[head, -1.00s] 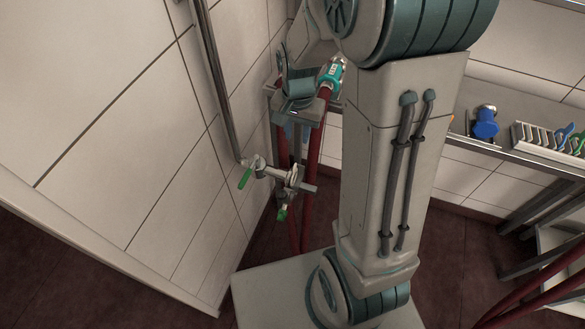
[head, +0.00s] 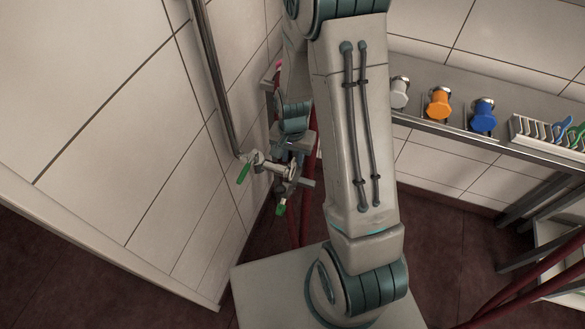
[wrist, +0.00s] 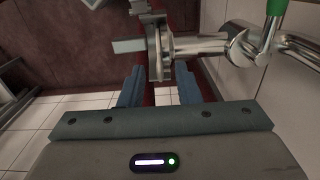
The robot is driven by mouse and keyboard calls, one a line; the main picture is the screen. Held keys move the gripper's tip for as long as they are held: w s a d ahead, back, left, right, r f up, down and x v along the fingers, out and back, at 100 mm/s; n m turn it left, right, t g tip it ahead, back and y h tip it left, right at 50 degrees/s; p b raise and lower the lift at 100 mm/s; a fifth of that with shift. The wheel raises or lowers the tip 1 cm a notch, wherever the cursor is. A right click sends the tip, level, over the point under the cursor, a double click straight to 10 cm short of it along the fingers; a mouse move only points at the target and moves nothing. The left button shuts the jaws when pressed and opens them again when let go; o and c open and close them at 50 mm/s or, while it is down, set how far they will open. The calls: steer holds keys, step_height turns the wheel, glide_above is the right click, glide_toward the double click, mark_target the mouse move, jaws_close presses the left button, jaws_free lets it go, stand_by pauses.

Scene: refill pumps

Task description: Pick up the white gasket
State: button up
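My gripper (wrist: 160,76) is open in the wrist view, with its two blue fingers apart and nothing clearly held between them. Its fingertips are close to a metal pipe fitting (wrist: 200,46) with a flange (wrist: 156,48) at its end. A red hose shows behind the gap between the fingers. I cannot make out the white gasket for certain in either view; the pale edge at the flange is too small to tell. In the head view my gripper (head: 291,143) is just above the wall fitting (head: 274,167), partly hidden by my arm.
The wall fitting has green handles (head: 244,173). A shelf (head: 440,127) at the right holds white (head: 400,92), orange (head: 438,103) and blue (head: 483,115) knobbed parts and a white rack (head: 540,133). The tiled wall is close on the left.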

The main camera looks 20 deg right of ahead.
steer(key=shift+f, duration=0.75)
jaws_close()
steer(key=shift+r, duration=0.15)
